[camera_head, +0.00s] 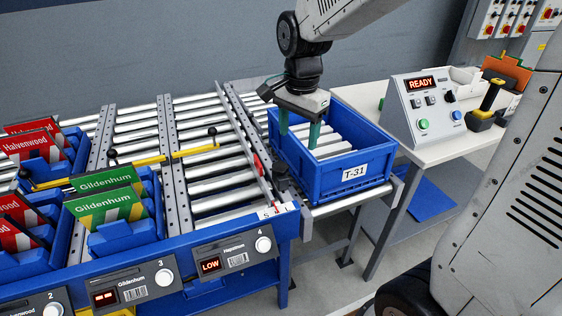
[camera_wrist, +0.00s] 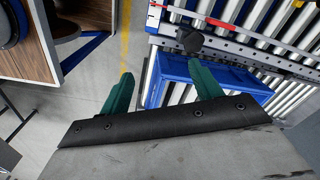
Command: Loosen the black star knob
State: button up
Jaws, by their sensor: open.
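The black knob (camera_wrist: 190,40) shows in the wrist view as a dark, lobed head at the end of the grey guide rail, just beyond my right fingertip. In the head view a dark shape (camera_head: 281,169) beside the crate's left wall seems to be this knob; its lobes are too small to make out. In the wrist view my gripper (camera_wrist: 161,69) is apart from the knob. I cannot tell its exact height.
The blue T-31 crate (camera_head: 333,193) stands on rollers right of the guide rail (camera_head: 250,145). A yellow bar (camera_head: 170,155) with black knobs crosses the rollers at left. A control box reading READY (camera_head: 422,108) stands on the right-hand table. Bins with cards (camera_head: 108,225) fill the left.

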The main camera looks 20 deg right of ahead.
aim_at(280, 166)
jog(key=w+f+m, duration=0.1)
jog(key=w+f, duration=0.1)
jog(key=w+f+m, duration=0.2)
jog(key=w, duration=0.1)
jog(key=w+a+f+m, duration=0.1)
jog(key=w+f, duration=0.1)
jog(key=shift+w+f+m, duration=0.35)
jog(key=shift+w+m, duration=0.05)
jog(key=shift+w+f, duration=0.2)
jog(key=shift+f, duration=0.15)
notch_tip(280, 166, down, 8)
jog(key=shift+r, duration=0.25)
jog(key=c, duration=1)
